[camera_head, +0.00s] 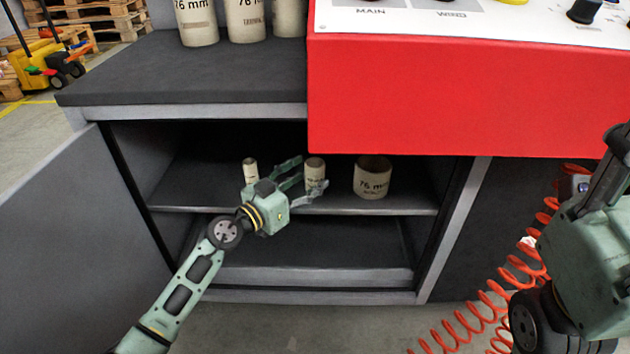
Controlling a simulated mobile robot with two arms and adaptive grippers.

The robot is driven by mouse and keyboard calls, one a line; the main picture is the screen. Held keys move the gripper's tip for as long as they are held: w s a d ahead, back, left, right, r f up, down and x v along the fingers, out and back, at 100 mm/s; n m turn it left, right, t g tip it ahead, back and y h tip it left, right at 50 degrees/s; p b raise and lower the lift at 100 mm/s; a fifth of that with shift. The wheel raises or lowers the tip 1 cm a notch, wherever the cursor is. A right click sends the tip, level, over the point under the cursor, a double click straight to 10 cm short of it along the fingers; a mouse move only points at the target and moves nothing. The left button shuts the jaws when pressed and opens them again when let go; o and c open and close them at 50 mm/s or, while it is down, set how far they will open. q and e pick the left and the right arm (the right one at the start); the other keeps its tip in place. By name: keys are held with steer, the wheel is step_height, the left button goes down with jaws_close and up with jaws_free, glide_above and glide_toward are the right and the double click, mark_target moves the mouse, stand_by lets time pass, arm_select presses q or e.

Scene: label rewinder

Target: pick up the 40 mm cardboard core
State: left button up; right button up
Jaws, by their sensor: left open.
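Three cardboard cores stand upright on the upper shelf inside the open cabinet. The middle-sized core (315,169), likely the 40 mm one, stands between a thinner core (250,168) and a wide core marked 76 mm (373,178); its label is too small to read. My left gripper (311,175) is open, reaching in from the left, with its fingertips around or just in front of the middle core; I cannot tell whether they touch it. My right gripper (612,165) is partly in view at the right edge; its fingertips are cut off or unclear.
The cabinet shelf (410,208) has a front edge below the cores. A dark countertop (190,85) carries several wide 76 mm cores (197,25). A red machine housing (450,95) overhangs on the right. A door (75,240) stands open at left. A red coiled hose (495,300) hangs at right.

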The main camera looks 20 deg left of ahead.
arm_select(q)
steer(key=shift+x, duration=0.8)
steer(key=shift+c, duration=0.2)
steer(key=c, duration=1)
steer(key=shift+r, duration=0.1)
steer(key=shift+c, duration=0.2)
